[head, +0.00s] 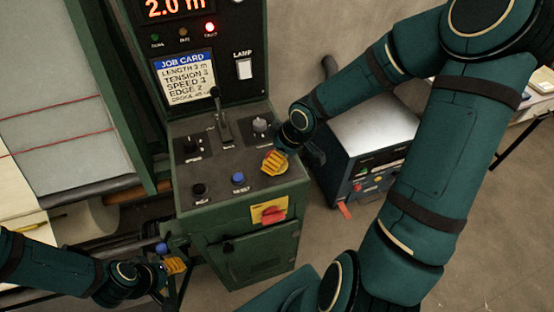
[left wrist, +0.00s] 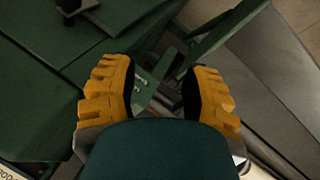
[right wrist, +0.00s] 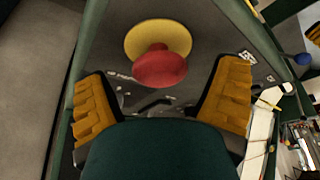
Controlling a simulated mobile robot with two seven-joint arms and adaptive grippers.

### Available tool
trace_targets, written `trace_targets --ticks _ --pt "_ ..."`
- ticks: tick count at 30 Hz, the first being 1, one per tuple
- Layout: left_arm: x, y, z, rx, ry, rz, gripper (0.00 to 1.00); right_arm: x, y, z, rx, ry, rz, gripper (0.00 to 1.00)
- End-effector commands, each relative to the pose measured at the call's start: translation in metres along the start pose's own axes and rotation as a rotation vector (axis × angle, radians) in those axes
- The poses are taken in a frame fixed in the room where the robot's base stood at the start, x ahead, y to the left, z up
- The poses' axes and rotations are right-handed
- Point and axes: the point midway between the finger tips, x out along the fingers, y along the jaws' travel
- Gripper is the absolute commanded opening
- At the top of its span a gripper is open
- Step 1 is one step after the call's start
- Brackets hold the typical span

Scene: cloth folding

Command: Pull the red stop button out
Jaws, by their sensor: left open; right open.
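The red stop button (right wrist: 158,68) is a round mushroom head on a yellow disc (right wrist: 160,38) in the right wrist view. It lies ahead of the gap between the fingers of my right gripper (right wrist: 163,100), which is open and shows no contact with it. In the head view my right gripper (head: 275,162) is over the right side of the sloped control panel (head: 215,165), and the button is hidden there behind it. My left gripper (head: 174,265) is low beside the green cabinet; in the left wrist view (left wrist: 157,92) its fingers are open and empty.
A red switch (head: 272,214) on a yellow plate is on the cabinet front. The panel also carries a lever (head: 222,125), a blue button (head: 238,178) and black knobs (head: 199,188). A grey-topped machine (head: 370,130) stands to the right. A red lamp (head: 209,27) is lit above.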

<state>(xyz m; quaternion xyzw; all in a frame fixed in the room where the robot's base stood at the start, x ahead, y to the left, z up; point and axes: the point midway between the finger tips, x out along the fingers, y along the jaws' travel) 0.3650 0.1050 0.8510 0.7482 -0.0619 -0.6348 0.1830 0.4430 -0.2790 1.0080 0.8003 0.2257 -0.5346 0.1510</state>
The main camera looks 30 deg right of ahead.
Motion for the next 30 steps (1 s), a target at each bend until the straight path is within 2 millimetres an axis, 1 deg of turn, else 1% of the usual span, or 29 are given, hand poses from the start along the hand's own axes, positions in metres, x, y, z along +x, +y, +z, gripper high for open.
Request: trace_targets --ticks 3,11,12,14,15,17,18,19,26,30 --pt "0.0035 -0.0011 0.0004 0.000 0.000 -0.001 0.47 0.0048 0.0000 0.0002 0.001 0.000 0.000 0.87" --pt "0.0030 -0.0007 0.0003 0.001 0.000 -0.001 0.47 0.0045 0.0001 -0.0002 0.001 0.000 0.000 0.87" --pt "0.0030 -0.0007 0.0003 0.001 0.000 -0.001 0.47 0.0045 0.0001 -0.0002 0.001 0.000 0.000 0.79" --pt "0.0031 -0.0007 0.0003 0.001 0.000 0.000 0.47 0.0044 0.0001 -0.0002 0.001 0.000 0.000 0.58" --pt "0.0031 -0.0007 0.0003 0.001 0.000 0.000 0.47 0.0044 0.0001 -0.0002 0.001 0.000 0.000 0.44" --pt "0.0031 -0.0007 0.0003 0.001 0.000 0.000 0.47 0.0044 0.0001 -0.0001 0.001 0.000 0.000 0.23" --pt "0.0031 -0.0007 0.0003 0.001 0.000 0.000 0.47 0.0044 0.0001 -0.0001 0.001 0.000 0.000 0.09" --pt "0.0031 -0.0007 0.0003 0.001 0.000 0.000 0.47 0.0044 0.0001 -0.0001 0.001 0.000 0.000 0.07" --pt "0.0029 -0.0006 0.0003 0.001 0.000 0.000 0.47 0.0045 -0.0001 -0.0001 0.001 0.000 0.000 0.05" --pt "-0.0043 0.0018 -0.0006 0.001 0.000 0.001 0.47 -0.0013 -0.0005 -0.0030 -0.001 0.000 -0.001 0.05"
